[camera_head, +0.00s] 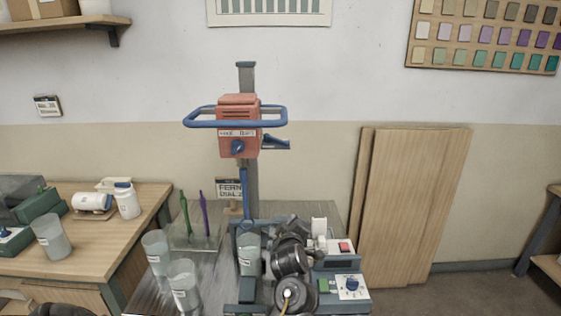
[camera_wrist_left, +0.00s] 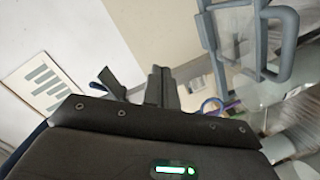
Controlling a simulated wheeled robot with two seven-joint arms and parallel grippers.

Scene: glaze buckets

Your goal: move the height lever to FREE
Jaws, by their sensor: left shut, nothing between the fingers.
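The mixer's orange head (camera_head: 239,120) sits on a grey column, with a blue handlebar (camera_head: 187,122) around it. A blue lever (camera_head: 276,142) sticks out to the right from the head's lower side, and a round blue knob (camera_head: 237,149) is on its front. I cannot read the small label, so the lever's marked position is unclear. My left gripper (camera_head: 283,226) is below and right of the head, apart from the lever. In the left wrist view its fingers (camera_wrist_left: 162,88) are together and empty. My right gripper does not show.
Clear cups (camera_head: 155,252) and a rack with green and purple sticks (camera_head: 203,212) stand left of the mixer. A control box (camera_head: 350,287) is at front right. Boards (camera_head: 415,205) lean on the wall. Blue-grey bars (camera_wrist_left: 262,45) are close in the left wrist view.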

